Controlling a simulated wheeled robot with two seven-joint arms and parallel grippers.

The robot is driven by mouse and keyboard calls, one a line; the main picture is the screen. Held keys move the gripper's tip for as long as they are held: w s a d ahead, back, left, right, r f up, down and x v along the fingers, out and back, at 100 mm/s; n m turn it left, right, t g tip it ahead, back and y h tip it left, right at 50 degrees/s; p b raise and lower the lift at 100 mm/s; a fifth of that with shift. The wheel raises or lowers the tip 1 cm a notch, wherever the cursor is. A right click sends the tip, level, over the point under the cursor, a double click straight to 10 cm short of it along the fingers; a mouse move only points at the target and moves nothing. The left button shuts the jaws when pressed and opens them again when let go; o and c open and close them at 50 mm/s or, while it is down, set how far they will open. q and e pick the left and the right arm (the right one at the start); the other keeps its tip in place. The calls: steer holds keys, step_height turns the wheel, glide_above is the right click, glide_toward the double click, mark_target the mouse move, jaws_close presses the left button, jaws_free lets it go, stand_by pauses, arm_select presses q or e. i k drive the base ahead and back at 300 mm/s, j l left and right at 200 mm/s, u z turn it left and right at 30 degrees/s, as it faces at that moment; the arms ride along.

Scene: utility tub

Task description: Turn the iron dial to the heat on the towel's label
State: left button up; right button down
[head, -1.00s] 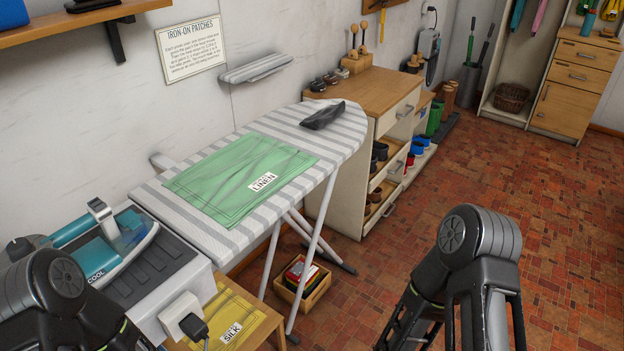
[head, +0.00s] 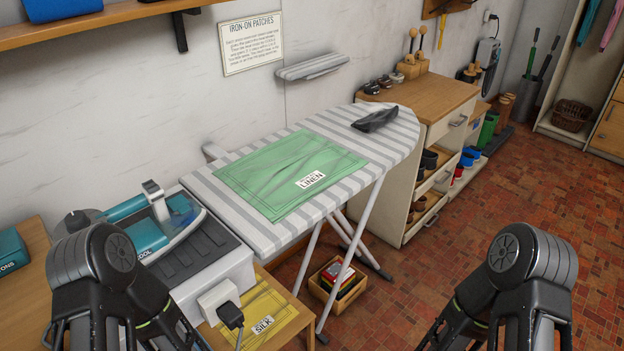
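A green towel (head: 275,177) lies flat on the striped ironing board, and its white label (head: 311,180) reads LINEN. A teal iron (head: 150,234) rests on a ribbed dark stand left of the board. The word COOL shows on its side, partly cut off by my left arm. A dark round knob (head: 77,221) with a pale mark sits at the iron's left end; its setting is too small to read. My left arm stands in front of the iron and my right arm is over the floor at lower right. Neither gripper's fingertips show.
The ironing board (head: 222,196) carries a dark cloth-like item (head: 375,120) at its far end. A yellow cloth (head: 270,308) labelled SILK lies below the iron stand, near a plug (head: 230,315) with a cord. A wooden crate (head: 338,287) stands under the board. Floor at right is clear.

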mark_target(75, 221)
steer(key=u, duration=1.4)
steer(key=j+z, duration=0.15)
steer(key=z, duration=0.25)
steer(key=k+j+z, duration=0.1)
steer(key=z, duration=0.25)
steer(key=j+z, duration=0.2)
steer(key=z, duration=0.2)
steer(key=k, duration=0.05)
